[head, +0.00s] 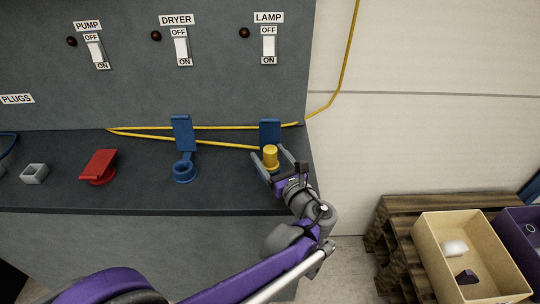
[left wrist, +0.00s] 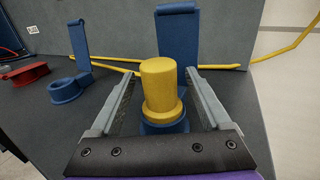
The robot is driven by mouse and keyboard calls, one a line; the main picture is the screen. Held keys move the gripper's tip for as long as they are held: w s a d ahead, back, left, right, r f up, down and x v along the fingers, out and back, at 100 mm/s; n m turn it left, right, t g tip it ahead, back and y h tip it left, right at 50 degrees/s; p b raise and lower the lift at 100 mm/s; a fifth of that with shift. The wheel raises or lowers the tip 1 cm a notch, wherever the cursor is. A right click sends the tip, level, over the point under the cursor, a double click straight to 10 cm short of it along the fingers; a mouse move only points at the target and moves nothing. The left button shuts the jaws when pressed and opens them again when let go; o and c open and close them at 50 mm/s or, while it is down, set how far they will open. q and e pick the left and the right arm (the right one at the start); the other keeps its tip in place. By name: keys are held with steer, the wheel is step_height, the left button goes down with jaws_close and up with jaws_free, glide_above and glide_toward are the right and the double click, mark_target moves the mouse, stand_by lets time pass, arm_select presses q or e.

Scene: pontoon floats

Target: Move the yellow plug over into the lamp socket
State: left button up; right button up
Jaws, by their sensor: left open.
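The yellow plug (head: 270,157) stands upright at the blue socket under the LAMP label, and it also shows in the left wrist view (left wrist: 160,85). Its wide lower flange sits on the blue lamp socket (left wrist: 163,128); how deep it is seated is hidden. The socket's blue lid (head: 270,132) stands raised behind it. My left gripper (head: 268,165) is open, with one finger on each side of the plug and gaps visible to both. In the left wrist view the fingers (left wrist: 160,100) flank the plug. My right gripper is not in view.
A second blue socket (head: 185,172) with raised lid, a red socket (head: 99,168) and a grey square holder (head: 35,173) stand to the left. A yellow cable (head: 200,127) runs behind. The lamp switch (head: 269,46) is above. A tan crate (head: 430,245) is at right.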

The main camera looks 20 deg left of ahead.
arm_select(q)
steer(key=v, duration=1)
steer(key=shift+s+d, duration=0.25)
steer(key=shift+s, duration=0.05)
